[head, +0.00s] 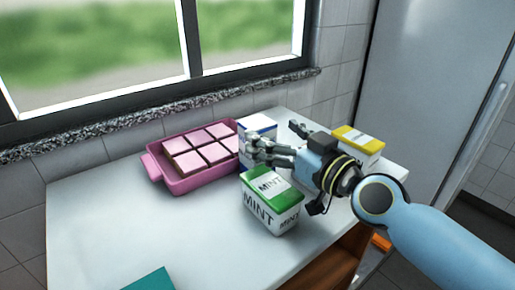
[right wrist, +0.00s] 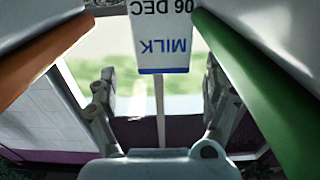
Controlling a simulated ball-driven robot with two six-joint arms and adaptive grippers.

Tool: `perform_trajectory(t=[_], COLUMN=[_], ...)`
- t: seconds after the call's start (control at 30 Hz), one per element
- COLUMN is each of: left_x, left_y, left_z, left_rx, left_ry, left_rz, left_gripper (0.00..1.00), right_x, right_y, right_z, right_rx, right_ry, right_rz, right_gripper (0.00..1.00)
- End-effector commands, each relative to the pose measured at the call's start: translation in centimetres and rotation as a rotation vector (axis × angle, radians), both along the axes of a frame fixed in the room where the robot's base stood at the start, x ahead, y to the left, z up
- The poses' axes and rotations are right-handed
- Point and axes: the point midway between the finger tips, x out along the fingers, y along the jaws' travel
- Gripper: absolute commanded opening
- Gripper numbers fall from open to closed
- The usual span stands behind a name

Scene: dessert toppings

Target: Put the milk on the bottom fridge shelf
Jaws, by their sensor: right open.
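The milk carton (head: 257,125), white with a blue edge, stands on the white table behind my right gripper, which hides its lower part. My right gripper (head: 277,139) is open, its fingers pointing left beside the carton. In the right wrist view the upside-down MILK label (right wrist: 163,45) shows ahead, in line with the gap between the two spread fingers (right wrist: 160,100). I cannot tell whether a finger touches the carton. The tall grey fridge (head: 425,80) stands at the right; no shelf is visible. My left gripper is not in view.
A green and white mint box (head: 270,205) stands just in front of my right gripper. A yellow-topped box (head: 358,143) stands behind the wrist. A pink tray (head: 184,183) of pink-topped squares lies left. A teal item (head: 150,280) is at the front. The left table is clear.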

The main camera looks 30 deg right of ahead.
Motion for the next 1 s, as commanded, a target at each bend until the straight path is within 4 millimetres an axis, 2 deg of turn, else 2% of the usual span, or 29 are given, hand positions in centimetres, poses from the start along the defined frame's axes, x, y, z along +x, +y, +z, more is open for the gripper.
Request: perform_trajectory(t=[0.27, 0.4, 0.67, 0.77, 1.0], left_x=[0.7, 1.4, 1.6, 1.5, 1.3], left_y=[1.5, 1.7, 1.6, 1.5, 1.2], left_z=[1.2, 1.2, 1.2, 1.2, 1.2], left_rx=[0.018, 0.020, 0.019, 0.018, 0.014], left_ry=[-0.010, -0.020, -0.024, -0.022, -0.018], left_rz=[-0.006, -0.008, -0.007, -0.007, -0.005], left_gripper=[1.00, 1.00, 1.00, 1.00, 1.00], right_x=[3.5, 5.1, 5.4, 5.4, 5.4], right_y=[0.8, 1.1, 1.1, 1.1, 1.1], right_z=[0.8, 0.5, 0.4, 0.4, 0.4], right_rx=[0.003, 0.001, 0.001, 0.000, 0.000], right_ry=[-0.002, 0.001, 0.002, 0.002, 0.002], right_rz=[0.001, 0.001, 0.001, 0.001, 0.001], right_gripper=[0.85, 0.85, 0.85, 0.74, 0.43])
